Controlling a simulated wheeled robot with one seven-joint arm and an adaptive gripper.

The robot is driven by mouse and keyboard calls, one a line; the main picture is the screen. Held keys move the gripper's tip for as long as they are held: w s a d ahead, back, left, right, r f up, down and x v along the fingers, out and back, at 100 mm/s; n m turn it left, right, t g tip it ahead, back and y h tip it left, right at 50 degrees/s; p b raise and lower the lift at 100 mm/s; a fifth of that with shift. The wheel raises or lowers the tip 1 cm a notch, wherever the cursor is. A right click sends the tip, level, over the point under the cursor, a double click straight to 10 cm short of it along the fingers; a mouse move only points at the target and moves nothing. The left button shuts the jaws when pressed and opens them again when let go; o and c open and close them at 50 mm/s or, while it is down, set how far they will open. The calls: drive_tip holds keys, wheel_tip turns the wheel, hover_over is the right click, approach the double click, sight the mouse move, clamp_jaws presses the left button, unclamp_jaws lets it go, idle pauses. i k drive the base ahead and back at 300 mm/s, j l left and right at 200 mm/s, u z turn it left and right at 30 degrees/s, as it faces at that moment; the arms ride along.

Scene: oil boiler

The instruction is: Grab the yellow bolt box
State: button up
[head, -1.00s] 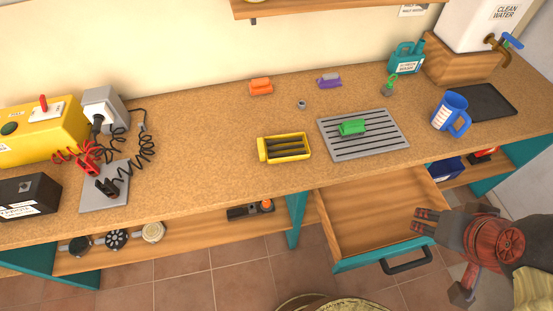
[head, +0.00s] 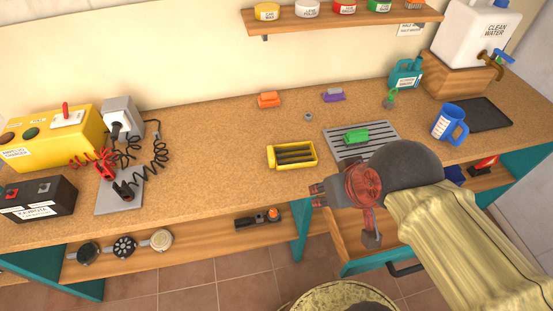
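The yellow bolt box (head: 292,154) is a small open tray holding dark rod-like bolts. It lies on the cork-coloured worktop, left of the draining grid. My gripper (head: 342,218) is in front of the worktop's front edge, to the lower right of the box and apart from it. Its two fingers are spread wide with nothing between them. My arm hides most of the open drawer.
A grey draining grid (head: 377,143) with a green block (head: 356,136) lies right of the box. A blue mug (head: 449,122) stands farther right. The open drawer (head: 345,240) juts out below. The worktop left of the box is clear.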

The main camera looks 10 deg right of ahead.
sight(294, 156)
drive_tip(key=k+j+z, duration=0.2)
drive_tip(key=j, duration=0.25)
drive_tip(key=j+z, duration=0.2)
drive_tip(key=j, duration=0.2)
drive_tip(key=k+j+z, duration=0.2)
drive_tip(key=j, duration=0.2)
drive_tip(key=i+j, duration=0.05)
drive_tip(key=i, duration=0.05)
